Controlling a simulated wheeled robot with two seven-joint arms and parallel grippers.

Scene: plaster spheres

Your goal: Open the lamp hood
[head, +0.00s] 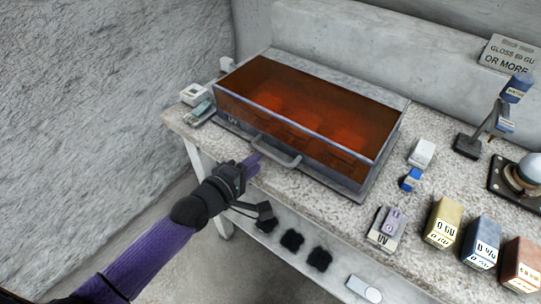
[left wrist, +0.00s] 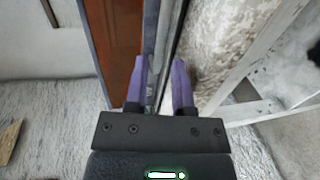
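The lamp hood (head: 290,112) is a long box with amber-brown see-through panels and a grey metal frame, lying shut on the bench. A grey bar handle (head: 277,152) sticks out from its front. My left gripper (head: 252,162) is at the hood's front, close beside the left end of the handle. In the left wrist view, its two purple fingers (left wrist: 160,85) are apart, with grey metal edging showing beyond and between them. The amber panel (left wrist: 118,35) is left of the fingers there. I cannot tell whether the fingers touch the handle. My right gripper is not in view.
Small devices (head: 196,98) stand left of the hood. A switch box (head: 386,226), a white-and-blue item (head: 417,160), labelled blocks (head: 444,222) and a lamp stand (head: 490,130) are to the right. A rough wall rises behind the bench (head: 330,215).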

